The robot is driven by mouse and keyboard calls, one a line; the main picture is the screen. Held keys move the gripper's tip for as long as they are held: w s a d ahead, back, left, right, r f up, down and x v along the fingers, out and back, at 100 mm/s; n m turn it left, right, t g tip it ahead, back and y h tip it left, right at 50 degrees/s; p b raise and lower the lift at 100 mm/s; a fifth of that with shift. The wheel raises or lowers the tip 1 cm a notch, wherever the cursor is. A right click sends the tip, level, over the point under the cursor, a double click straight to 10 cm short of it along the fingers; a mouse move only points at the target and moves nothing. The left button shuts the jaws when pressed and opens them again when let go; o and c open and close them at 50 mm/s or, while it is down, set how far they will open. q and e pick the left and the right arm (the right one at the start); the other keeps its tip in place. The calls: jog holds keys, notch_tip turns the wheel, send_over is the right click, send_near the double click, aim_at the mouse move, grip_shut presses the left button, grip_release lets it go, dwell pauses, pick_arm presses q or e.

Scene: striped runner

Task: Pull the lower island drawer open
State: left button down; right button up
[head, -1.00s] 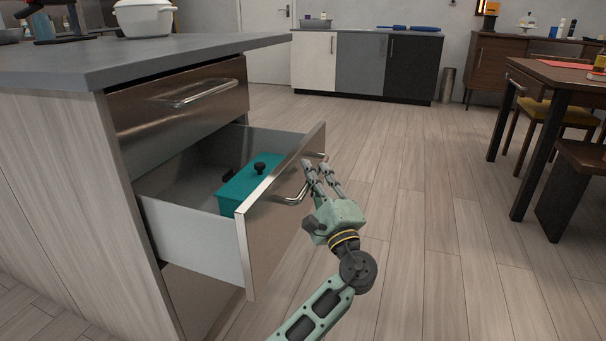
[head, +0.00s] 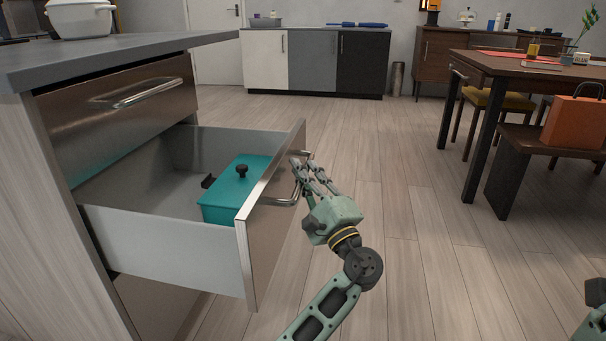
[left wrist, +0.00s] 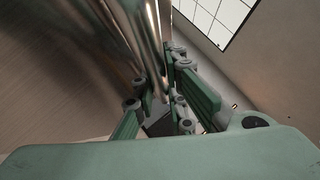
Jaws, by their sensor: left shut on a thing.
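The lower island drawer (head: 158,240) stands well open under the shut upper drawer (head: 125,101). Its front has a metallic face and a bar handle (head: 279,201). My left gripper (head: 300,173) is shut on this handle at the outer side of the front. In the left wrist view, the fingers (left wrist: 160,115) sit around the shiny metal bar; the exact contact is partly hidden. Inside the drawer, a teal box (head: 228,207) with a black knob lies near the front. A small dark item beside it is partly hidden.
The grey countertop (head: 105,58) bears a white pot (head: 80,20). The floor (head: 400,240) right of the drawer is clear. A dark table (head: 500,66) and a bench with an orange bag (head: 573,122) stand at right. Part of my right arm shows at the lower right.

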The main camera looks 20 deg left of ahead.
pick_arm(q)
jog(key=c, duration=2.1)
grip_release()
jog(key=shift+f, duration=0.15)
jog(key=shift+o, duration=0.3)
jog(key=v, duration=1.2)
